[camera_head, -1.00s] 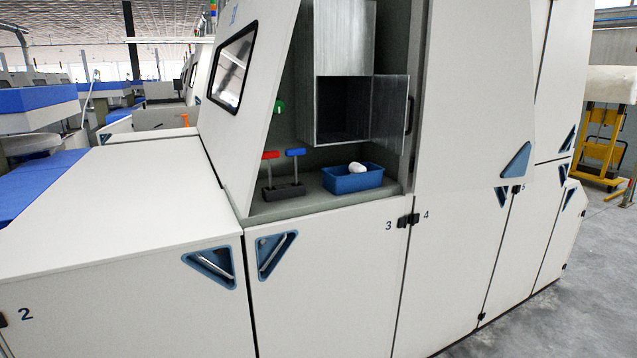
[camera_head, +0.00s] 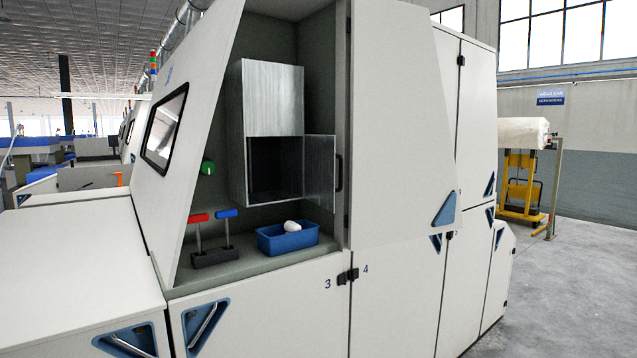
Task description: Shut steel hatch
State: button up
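The steel hatch (camera_head: 319,172) is a brushed metal door on a steel box (camera_head: 273,98) inside the machine's open recess. It stands swung open to the right, and the dark inside of the box (camera_head: 274,169) shows. A dark handle (camera_head: 338,173) is at the hatch's right edge. My gripper is not in view.
On the recess ledge stand a red lever (camera_head: 199,217), a blue lever (camera_head: 227,214) and a blue bin (camera_head: 287,239) with a white item in it. A green knob (camera_head: 208,167) is on the recess wall. White cabinet panels surround the recess. Floor (camera_head: 565,290) at the right is clear.

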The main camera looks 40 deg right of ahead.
aim_at(320, 155)
jog(key=l+u, duration=0.1)
jog(key=l, duration=1.05)
jog(key=l+u, duration=0.15)
jog(key=l, duration=0.4)
jog(key=k+l, duration=0.1)
jog(key=l, duration=0.45)
jog(key=l+u, duration=0.15)
jog(key=l, duration=0.4)
jog(key=k+l, duration=0.15)
jog(key=l, duration=0.4)
jog(key=k+l+u, duration=0.15)
jog(key=l, duration=0.45)
jog(key=i, duration=0.05)
